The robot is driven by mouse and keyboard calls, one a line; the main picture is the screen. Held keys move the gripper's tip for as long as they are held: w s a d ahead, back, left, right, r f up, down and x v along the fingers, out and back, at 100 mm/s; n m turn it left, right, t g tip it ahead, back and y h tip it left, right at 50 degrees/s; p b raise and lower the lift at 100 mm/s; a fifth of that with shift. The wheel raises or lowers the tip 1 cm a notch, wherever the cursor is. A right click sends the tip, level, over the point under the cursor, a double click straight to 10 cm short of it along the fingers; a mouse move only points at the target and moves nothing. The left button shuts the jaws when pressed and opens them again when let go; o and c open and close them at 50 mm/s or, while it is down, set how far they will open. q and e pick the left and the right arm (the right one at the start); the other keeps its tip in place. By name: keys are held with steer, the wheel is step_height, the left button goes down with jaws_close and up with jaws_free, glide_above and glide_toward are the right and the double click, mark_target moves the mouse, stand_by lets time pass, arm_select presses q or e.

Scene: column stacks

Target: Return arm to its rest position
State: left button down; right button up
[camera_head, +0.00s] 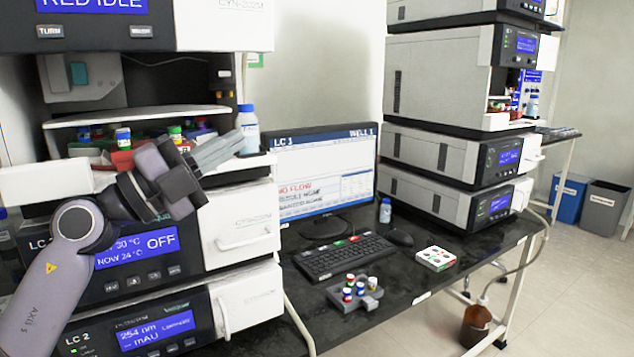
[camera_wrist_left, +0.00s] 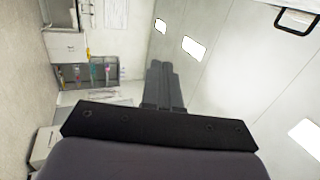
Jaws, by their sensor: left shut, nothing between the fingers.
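My left arm comes in from the lower left in the head view, in front of the left column stack (camera_head: 240,215). My left gripper (camera_head: 236,145) points to the right and slightly up, near a white bottle with a blue cap (camera_head: 248,130). Its fingers are shut with nothing between them. I cannot tell how far the fingers are from the bottle. In the left wrist view the shut fingers (camera_wrist_left: 162,72) point toward a pale wall, with nothing at their tips. My right gripper does not show.
A monitor (camera_head: 325,170) and keyboard (camera_head: 342,256) stand on the dark bench (camera_head: 400,285). A grey holder with several small vials (camera_head: 355,295) sits in front. A second stack (camera_head: 440,80) stands behind. Vials and red trays (camera_head: 120,158) fill the open shelf behind my wrist.

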arm_select(q)
steer(key=s+a+f+n+t+y+p, duration=0.15)
steer(key=f+n+y, duration=0.25)
steer(key=f+n, duration=0.5)
steer(key=s+a+f+n+t+y, duration=0.3)
steer(key=f+n+y, duration=0.2)
steer(key=f, duration=0.7)
steer(key=s+a+f+n+t+y+p, duration=0.15)
steer(key=f+n+y, duration=0.25)
steer(key=f+n, duration=0.5)
steer(key=s+a+f+n+g+y+p, duration=0.1)
steer(key=s+f+g, duration=0.7)
steer(key=s+f, duration=1.1)
step_height(320, 180, down, 2)
steer(key=shift+s+a+f+n+y, duration=0.15)
steer(key=shift+s+a+n+y, duration=0.3)
steer(key=shift+n+y, duration=0.7)
steer(key=shift+a, duration=0.1)
